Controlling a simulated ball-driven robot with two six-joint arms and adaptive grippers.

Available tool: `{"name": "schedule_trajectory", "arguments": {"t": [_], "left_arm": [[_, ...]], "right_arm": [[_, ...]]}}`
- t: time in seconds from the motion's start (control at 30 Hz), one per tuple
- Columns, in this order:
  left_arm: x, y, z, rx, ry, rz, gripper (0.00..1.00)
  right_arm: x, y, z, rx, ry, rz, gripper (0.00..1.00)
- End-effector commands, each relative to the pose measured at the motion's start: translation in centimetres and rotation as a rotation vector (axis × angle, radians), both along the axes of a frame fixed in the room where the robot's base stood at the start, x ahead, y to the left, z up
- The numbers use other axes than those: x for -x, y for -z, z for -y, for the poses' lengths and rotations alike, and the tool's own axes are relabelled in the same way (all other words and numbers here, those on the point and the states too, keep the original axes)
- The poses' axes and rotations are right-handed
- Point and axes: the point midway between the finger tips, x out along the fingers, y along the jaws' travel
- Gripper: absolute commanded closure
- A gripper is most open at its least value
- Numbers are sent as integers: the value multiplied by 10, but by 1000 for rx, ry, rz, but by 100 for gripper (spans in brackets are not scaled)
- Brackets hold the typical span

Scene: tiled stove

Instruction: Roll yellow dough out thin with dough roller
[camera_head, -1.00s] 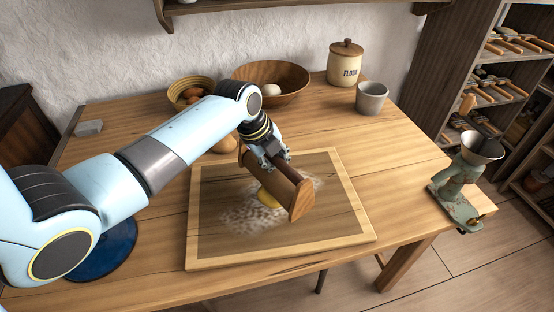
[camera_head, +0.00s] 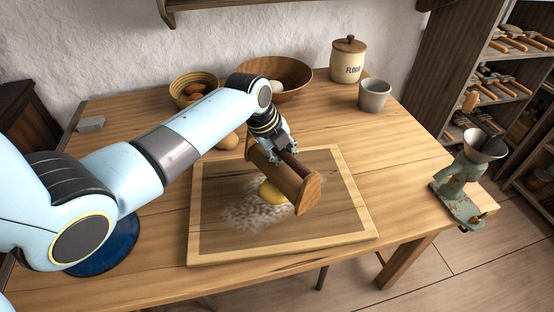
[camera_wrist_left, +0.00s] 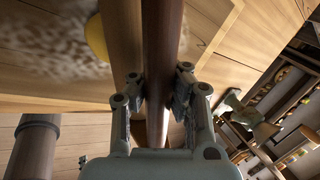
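The yellow dough (camera_head: 271,194) lies on floured ground on the wood-framed board (camera_head: 285,255), partly hidden by the roller; its edge also shows in the left wrist view (camera_wrist_left: 96,38). The dough roller (camera_head: 308,194) is brown wood with flat end plates and a dark grip bar. It slants across the board, over or just beside the dough; I cannot tell whether it touches it. My left gripper (camera_head: 280,152) holds the roller from above, its fingers (camera_wrist_left: 160,95) closed on both sides of the dark bar (camera_wrist_left: 162,40). My right gripper is not in view.
Behind the board stand a wooden bowl (camera_head: 290,88), a basket of eggs (camera_head: 180,90), a flour jar (camera_head: 347,62) and a grey cup (camera_head: 374,95). A loose round brown item (camera_head: 228,141) lies near my arm. A green grinder (camera_head: 462,180) is at the right table edge.

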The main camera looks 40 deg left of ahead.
Motion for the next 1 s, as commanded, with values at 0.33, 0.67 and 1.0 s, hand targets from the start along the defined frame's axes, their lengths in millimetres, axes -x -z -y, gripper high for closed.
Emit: {"name": "schedule_trajectory", "arguments": {"t": [0.33,0.67,1.0], "left_arm": [[0,0,1,2,0,-4,100],[21,-1,-6,0,-1,-5,100],[30,2,-9,1,0,-3,100]], "right_arm": [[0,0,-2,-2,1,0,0],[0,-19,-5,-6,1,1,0],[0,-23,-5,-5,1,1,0]]}}
